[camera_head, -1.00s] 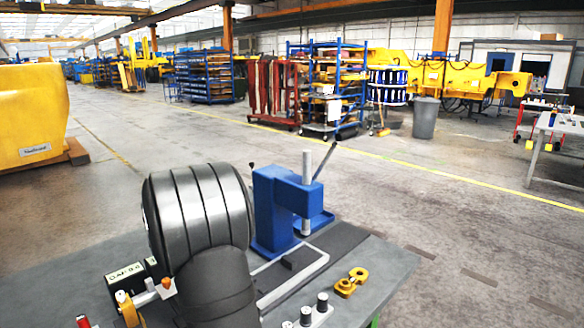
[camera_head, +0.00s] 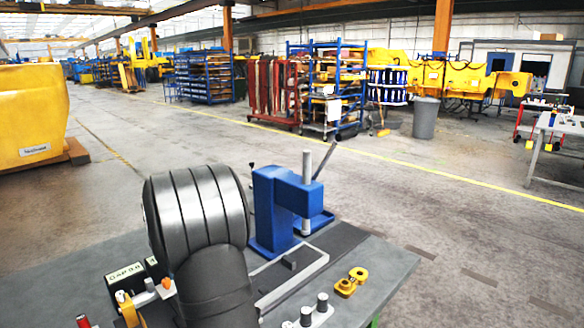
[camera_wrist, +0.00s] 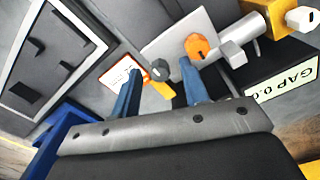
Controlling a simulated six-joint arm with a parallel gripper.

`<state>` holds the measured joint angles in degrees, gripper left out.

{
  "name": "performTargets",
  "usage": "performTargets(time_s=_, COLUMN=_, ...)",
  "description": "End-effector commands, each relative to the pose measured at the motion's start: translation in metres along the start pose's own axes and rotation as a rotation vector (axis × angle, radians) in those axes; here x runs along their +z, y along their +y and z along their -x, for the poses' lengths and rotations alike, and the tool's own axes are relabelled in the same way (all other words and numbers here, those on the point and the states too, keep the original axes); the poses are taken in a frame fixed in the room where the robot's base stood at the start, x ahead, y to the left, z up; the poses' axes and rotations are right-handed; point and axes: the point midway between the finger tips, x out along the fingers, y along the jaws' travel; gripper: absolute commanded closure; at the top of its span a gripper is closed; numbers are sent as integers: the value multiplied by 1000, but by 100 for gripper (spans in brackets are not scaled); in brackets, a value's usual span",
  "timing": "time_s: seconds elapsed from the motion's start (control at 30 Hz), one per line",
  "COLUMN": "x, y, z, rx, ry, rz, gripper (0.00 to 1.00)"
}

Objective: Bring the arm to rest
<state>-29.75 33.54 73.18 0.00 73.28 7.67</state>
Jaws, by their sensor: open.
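My gripper (camera_wrist: 157,85) shows in the wrist view as two blue fingers standing apart, open with nothing clamped between them. It is above the bench; my own arm hides it in the head view. Beyond the fingertips are a light grey plate (camera_wrist: 175,38), an orange round part (camera_wrist: 196,45), a small dark grey round piece (camera_wrist: 159,71) and a white card with an orange edge (camera_wrist: 119,74). I cannot tell whether the fingers touch any of these.
A blue press (camera_head: 273,210) stands on the grey bench (camera_head: 385,275), beside a pale-edged tray (camera_head: 268,300). A yellow casting (camera_head: 346,286) and small grey cylinders (camera_head: 322,302) lie at the right. A black "GAP" box (camera_wrist: 283,90) is close right of the fingers.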

Motion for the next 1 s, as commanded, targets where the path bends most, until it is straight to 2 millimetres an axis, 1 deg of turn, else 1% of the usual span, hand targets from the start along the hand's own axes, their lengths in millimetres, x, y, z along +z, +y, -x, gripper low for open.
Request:
performTargets(time_s=0.7, x=0, y=0, z=0, rx=0, ry=0, rz=-563, gripper=59)
performTargets(time_s=1.0, x=0, y=0, z=0, rx=0, ry=0, rz=-707, gripper=59)
